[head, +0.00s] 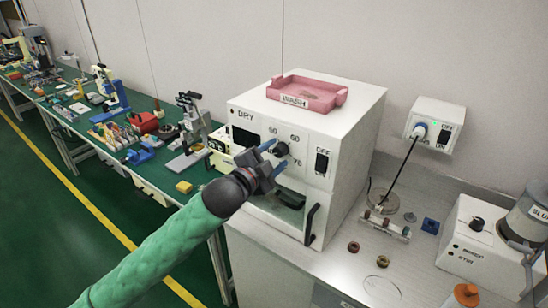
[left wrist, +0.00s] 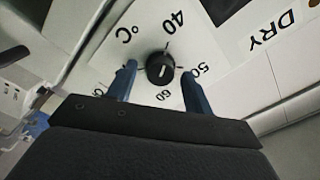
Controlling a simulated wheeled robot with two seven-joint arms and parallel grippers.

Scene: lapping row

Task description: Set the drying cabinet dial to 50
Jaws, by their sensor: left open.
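The drying cabinet (head: 345,140) is a white box marked DRY, standing on the bench. Its black round dial (head: 281,149) is on the front face and shows in the left wrist view (left wrist: 160,66) with the marks 40, 50 and 60 around it. A short white line on the knob runs roughly up and down in that view, apparently toward the 60 side; its exact setting is hard to tell. My left gripper (head: 270,157) is open at the dial, its blue fingers (left wrist: 159,72) on either side of the knob with visible gaps. My right gripper is not in view.
A pink WASH tray (head: 306,93) sits on top of the cabinet. An OFF switch (head: 321,162) is right of the dial, and a dark door handle (head: 311,224) sticks out below. A wall socket box (head: 436,125) and small parts stand to the right.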

